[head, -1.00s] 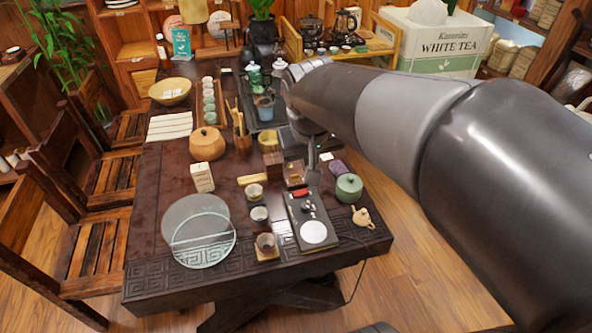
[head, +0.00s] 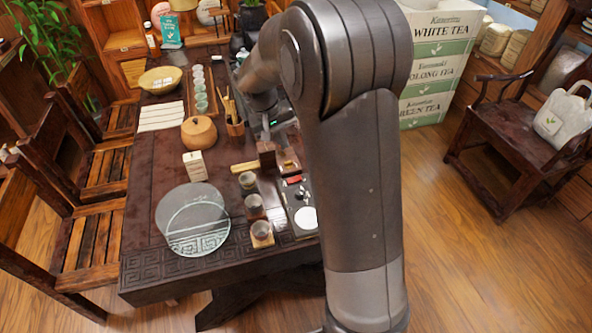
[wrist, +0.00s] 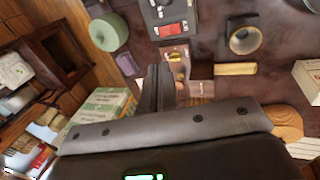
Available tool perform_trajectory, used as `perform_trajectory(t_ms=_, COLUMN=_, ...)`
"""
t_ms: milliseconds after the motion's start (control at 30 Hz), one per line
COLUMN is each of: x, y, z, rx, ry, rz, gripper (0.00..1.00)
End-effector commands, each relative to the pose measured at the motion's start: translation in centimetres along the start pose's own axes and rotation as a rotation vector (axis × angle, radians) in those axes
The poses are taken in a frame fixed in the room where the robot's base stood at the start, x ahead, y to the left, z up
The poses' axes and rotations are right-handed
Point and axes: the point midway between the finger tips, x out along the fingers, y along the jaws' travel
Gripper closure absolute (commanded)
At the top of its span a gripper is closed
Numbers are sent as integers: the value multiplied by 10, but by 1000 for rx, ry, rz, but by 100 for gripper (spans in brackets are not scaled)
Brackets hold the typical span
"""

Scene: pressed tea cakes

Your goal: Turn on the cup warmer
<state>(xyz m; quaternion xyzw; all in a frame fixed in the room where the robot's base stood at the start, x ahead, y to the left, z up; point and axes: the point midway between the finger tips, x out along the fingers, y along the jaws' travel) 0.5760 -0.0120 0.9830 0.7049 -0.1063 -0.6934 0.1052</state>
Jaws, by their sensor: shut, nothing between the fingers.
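The cup warmer (head: 306,217) is a flat dark slab with a white round plate at the near right of the table, partly hidden behind my arm. Its red switch (head: 293,180) sits at the far end of the slab. The wrist view shows the dark slab (wrist: 155,14) at the top edge with the red switch (wrist: 173,30) facing up. I cannot tell whether the switch is on. My gripper (wrist: 158,88) is shut and empty, apart from the switch. In the head view my arm hides the fingertips.
A small wooden box (wrist: 201,78) and a yellow bar (wrist: 235,69) lie near the fingers. A green jar (wrist: 109,32) stands left of the warmer in the wrist view. Several cups on coasters, including a cup (head: 262,230), stand beside the warmer. A glass disc (head: 198,230) lies farther left.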

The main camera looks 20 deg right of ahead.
Motion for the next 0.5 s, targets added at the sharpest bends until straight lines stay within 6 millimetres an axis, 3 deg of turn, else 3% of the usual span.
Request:
perform_trajectory(t_ms=133, x=12, y=-4, z=-8, rx=-4, ry=-14, rz=11, gripper=100)
perform_trajectory(t_ms=500, x=14, y=-4, z=-10, rx=-4, ry=-16, rz=14, gripper=100)
